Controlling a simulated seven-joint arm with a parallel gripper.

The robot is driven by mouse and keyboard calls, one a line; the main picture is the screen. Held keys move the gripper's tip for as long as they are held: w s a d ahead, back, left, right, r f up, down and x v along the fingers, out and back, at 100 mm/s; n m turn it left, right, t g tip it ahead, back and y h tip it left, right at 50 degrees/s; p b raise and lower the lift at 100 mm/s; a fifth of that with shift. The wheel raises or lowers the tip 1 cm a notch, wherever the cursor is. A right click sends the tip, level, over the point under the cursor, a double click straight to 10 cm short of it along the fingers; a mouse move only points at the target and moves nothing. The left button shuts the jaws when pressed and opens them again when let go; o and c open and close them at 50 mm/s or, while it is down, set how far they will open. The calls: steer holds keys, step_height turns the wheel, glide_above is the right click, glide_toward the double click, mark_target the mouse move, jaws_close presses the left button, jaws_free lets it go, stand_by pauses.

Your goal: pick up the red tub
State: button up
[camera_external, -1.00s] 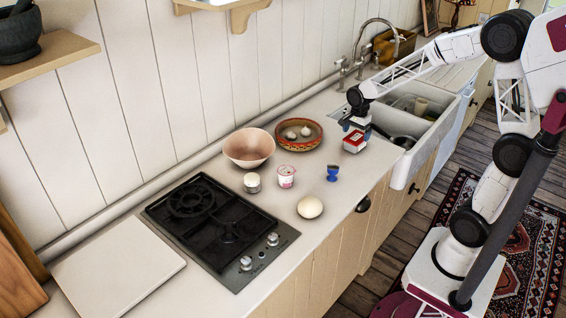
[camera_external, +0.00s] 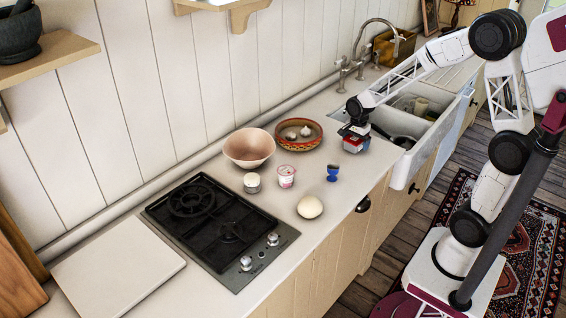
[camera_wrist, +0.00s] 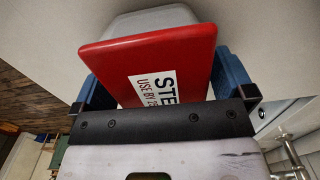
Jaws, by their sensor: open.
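The red tub (camera_external: 352,146) stands on the counter near the sink's left edge. In the wrist view its red lid (camera_wrist: 160,62) with a white label fills the middle, and its pale grey body shows behind the lid. My gripper (camera_external: 356,133) is right over the tub. In the wrist view my gripper (camera_wrist: 160,85) is open, with one blue finger on each side of the lid. I cannot tell whether either finger touches it.
A patterned red bowl (camera_external: 318,136) with garlic is left of the tub. A blue egg cup (camera_external: 332,173), a small yogurt pot (camera_external: 286,177) and a large pale egg (camera_external: 310,207) stand in front. The sink (camera_external: 433,128) lies to the right.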

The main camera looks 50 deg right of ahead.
steer(key=c, duration=1)
steer(key=shift+o, duration=0.2)
steer(key=shift+r, duration=0.1)
steer(key=shift+r, duration=0.7)
step_height(320, 180, up, 2)
steer(key=shift+r, duration=0.15)
steer(key=s+a, duration=0.1)
steer(key=s, duration=0.4)
steer(key=s+a, duration=0.1)
steer(key=s, duration=0.4)
steer(key=s+r, duration=0.1)
steer(key=s, duration=0.4)
steer(key=shift+s+a, duration=0.4)
